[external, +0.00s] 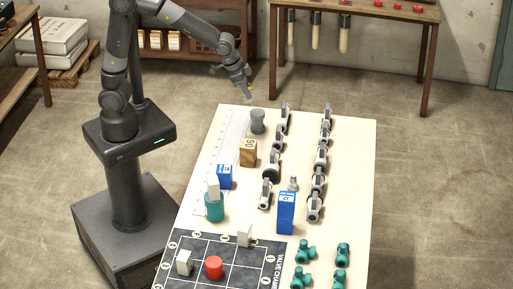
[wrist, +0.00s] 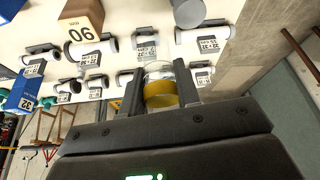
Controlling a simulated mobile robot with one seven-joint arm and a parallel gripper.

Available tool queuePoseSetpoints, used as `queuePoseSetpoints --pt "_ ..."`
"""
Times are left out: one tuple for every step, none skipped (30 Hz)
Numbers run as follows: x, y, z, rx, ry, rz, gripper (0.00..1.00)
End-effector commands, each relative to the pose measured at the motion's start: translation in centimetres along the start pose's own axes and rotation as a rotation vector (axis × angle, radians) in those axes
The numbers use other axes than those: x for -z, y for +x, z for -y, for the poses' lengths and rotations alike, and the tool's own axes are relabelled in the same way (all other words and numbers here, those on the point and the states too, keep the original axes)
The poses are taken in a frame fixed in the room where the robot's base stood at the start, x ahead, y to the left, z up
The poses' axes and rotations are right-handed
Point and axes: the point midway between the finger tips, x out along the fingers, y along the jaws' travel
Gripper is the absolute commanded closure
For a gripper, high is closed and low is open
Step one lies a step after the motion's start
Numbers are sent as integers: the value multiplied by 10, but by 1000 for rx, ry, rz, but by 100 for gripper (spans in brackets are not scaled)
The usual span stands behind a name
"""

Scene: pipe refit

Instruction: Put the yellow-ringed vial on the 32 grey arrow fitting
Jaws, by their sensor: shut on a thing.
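My gripper (wrist: 160,98) is shut on the yellow-ringed vial (wrist: 161,92), a clear vial with a broad yellow band between the two fingers. In the external view my gripper (external: 247,88) is raised beyond the far left corner of the white table (external: 350,150). Two rows of grey and white fittings stand on the table, one nearer the middle (external: 274,160) and one to the right (external: 320,160). In the wrist view fittings with small arrow labels (wrist: 208,43) lie beyond the vial. I cannot tell which is the 32 grey arrow fitting.
A grey cylinder (external: 257,121) and a brown numbered block (external: 248,152) stand near the table's far left. Clear tabletop lies along the right edge.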

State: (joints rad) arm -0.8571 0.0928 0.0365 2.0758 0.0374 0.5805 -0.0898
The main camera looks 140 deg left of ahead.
Motion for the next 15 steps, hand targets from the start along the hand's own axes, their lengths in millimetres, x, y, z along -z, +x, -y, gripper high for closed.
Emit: queuePoseSetpoints --pt "2 10 12 2 -7 4 92" --pt "4 16 18 3 -7 4 92" --pt "6 23 26 2 -7 4 92" --pt "8 27 32 2 -7 4 92" --pt "10 32 36 2 -6 4 92" --pt "12 37 42 1 -4 2 92" --pt "13 41 46 1 -5 3 92" --pt "14 44 50 1 -4 3 92" --pt "16 48 54 1 -3 2 92" --pt "16 50 56 1 -2 2 92" --pt "17 52 58 1 -1 1 92" --pt "18 53 60 0 -1 1 92" --pt "18 54 60 0 0 0 92" --pt "18 55 61 0 0 0 92" --pt "18 57 61 0 0 0 92"
